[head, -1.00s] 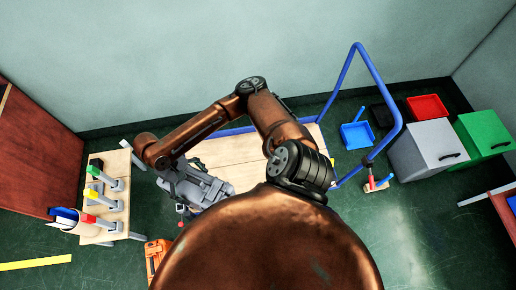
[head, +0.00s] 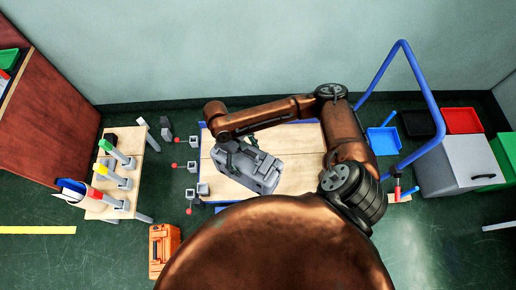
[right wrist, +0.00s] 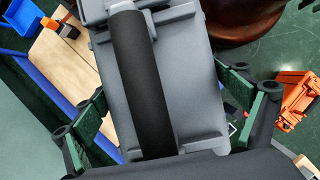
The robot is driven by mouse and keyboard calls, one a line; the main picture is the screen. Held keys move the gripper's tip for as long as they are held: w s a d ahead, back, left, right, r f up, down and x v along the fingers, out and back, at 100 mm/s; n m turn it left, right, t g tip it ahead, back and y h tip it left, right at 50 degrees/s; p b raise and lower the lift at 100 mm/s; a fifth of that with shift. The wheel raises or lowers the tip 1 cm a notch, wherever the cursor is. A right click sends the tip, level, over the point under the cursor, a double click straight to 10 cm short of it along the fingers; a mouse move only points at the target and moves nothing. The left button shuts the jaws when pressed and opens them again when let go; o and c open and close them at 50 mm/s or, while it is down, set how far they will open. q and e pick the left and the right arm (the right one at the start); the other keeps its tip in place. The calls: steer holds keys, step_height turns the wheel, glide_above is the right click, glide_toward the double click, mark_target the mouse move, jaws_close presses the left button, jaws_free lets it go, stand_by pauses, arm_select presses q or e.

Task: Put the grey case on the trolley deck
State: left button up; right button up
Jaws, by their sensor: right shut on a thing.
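The grey case (head: 250,172), with a black handle (right wrist: 142,80), is held by my right gripper (head: 238,150). In the right wrist view the gripper's fingers (right wrist: 172,95) lie on either side of the case (right wrist: 190,60). In the head view the case appears over the left part of the wooden trolley deck (head: 295,150); I cannot tell whether it touches the deck. The deck also shows at the left of the right wrist view (right wrist: 65,65). My arm covers part of the deck. My left gripper is out of view.
The trolley's blue push handle (head: 425,85) rises at the right. A small table with several tools (head: 125,150) stands left. An orange case (head: 163,250) lies on the floor. A blue dustpan (head: 383,141) and a grey cabinet (head: 468,162) are right.

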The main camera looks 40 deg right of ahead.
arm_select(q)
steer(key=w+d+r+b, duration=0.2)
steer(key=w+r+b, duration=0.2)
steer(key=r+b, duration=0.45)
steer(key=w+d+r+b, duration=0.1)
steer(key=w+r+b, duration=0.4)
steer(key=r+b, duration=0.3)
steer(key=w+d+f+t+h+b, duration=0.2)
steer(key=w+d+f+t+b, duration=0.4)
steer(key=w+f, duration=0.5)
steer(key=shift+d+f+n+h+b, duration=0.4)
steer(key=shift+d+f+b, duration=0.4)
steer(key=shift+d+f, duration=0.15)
arm_select(e)
steer(key=w+d+f+n+h, duration=0.1)
steer(key=w+d+f+n, duration=0.2)
steer(key=d+f, duration=0.8)
steer(key=w+d+f+n+t+h, duration=0.1)
steer(key=w+d+f+n, duration=0.2)
steer(key=d+f, duration=0.8)
step_height(320, 180, down, 8)
steer(key=shift+w+d+r+n+t, duration=0.25)
steer(key=shift+w+d+n+t, duration=0.1)
steer(key=shift+w, duration=0.1)
